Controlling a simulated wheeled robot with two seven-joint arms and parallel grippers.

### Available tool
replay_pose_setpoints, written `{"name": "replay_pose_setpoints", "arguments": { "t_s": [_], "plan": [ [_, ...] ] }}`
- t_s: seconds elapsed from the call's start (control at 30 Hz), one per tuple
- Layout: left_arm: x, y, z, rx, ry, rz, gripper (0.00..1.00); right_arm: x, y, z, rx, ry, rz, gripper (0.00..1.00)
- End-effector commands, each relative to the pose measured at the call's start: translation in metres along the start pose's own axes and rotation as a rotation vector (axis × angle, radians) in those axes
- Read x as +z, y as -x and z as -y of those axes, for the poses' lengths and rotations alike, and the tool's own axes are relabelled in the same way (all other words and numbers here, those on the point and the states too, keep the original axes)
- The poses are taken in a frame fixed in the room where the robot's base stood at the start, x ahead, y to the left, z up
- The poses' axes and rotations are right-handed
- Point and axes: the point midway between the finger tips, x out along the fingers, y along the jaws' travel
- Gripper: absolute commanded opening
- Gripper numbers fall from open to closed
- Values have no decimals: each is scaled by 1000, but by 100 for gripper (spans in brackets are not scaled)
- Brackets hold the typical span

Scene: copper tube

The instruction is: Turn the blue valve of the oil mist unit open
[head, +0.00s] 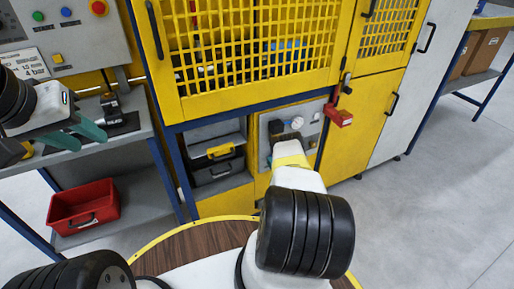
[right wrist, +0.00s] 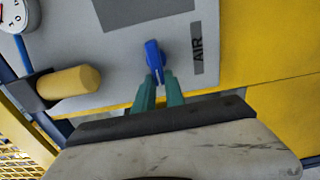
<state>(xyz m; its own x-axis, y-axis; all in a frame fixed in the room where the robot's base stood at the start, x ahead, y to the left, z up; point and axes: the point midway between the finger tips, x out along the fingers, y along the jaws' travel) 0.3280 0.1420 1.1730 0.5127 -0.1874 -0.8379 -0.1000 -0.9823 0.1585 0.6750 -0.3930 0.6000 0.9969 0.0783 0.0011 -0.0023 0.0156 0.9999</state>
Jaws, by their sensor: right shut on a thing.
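The blue valve handle (right wrist: 153,57) sits on a grey panel (right wrist: 120,65) in the right wrist view, beside a label reading "AIR" (right wrist: 197,48). My right gripper (right wrist: 158,80) is shut on the lower end of the handle with its green fingertips. The handle points nearly straight up and down in that view. In the head view my right arm reaches to the grey panel (head: 312,130) low on the yellow machine and hides the right gripper and the valve. My left gripper (head: 85,137) is open and empty at the left, its green fingers apart.
A pressure gauge (head: 297,122) and a yellow cylinder (right wrist: 70,82) are on the panel near the valve. A red lock-like part (head: 339,116) sticks out at right. A red bin (head: 84,206) is on the left bench's lower shelf. The floor at right is clear.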

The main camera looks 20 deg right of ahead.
Motion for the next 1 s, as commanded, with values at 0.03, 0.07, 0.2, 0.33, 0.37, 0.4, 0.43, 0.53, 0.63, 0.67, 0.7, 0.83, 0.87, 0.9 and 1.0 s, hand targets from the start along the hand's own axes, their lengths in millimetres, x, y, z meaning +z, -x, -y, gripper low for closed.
{"name": "replay_pose_setpoints", "arguments": {
  "t_s": [0.03,0.07,0.2,0.33,0.37,0.4,0.43,0.53,0.63,0.67,0.7,0.83,0.87,0.9,1.0],
  "plan": [
    [0,0,0,0,0,0,36,0,1,1,-3,1,0,0],
    [0,0,0,0,0,0,36,0,1,1,-3,1,0,0],
    [0,0,0,0,0,0,36,0,1,2,-4,0,0,16],
    [0,0,0,0,0,0,36,0,1,1,-3,0,0,36],
    [0,0,0,0,0,0,36,0,1,1,-3,0,0,36],
    [0,0,0,0,0,0,36,0,1,1,-3,0,0,36],
    [0,0,0,0,0,0,36,0,1,1,-2,0,0,36],
    [0,0,0,0,0,0,36,0,0,1,-2,0,0,36],
    [0,0,0,0,0,0,36,0,2,1,-2,-1,0,36],
    [0,0,0,0,0,0,36,0,3,1,-3,-1,1,36],
    [0,0,0,0,0,0,36,0,7,1,-4,-1,1,36],
    [0,0,0,0,0,0,36,0,26,2,-5,-2,2,36],
    [0,0,0,0,0,0,36,0,31,2,-6,-1,2,36],
    [0,0,0,0,0,0,36,0,38,2,-5,-1,2,36],
    [0,0,0,0,0,0,36,0,55,2,-5,-1,2,36]
  ]
}}
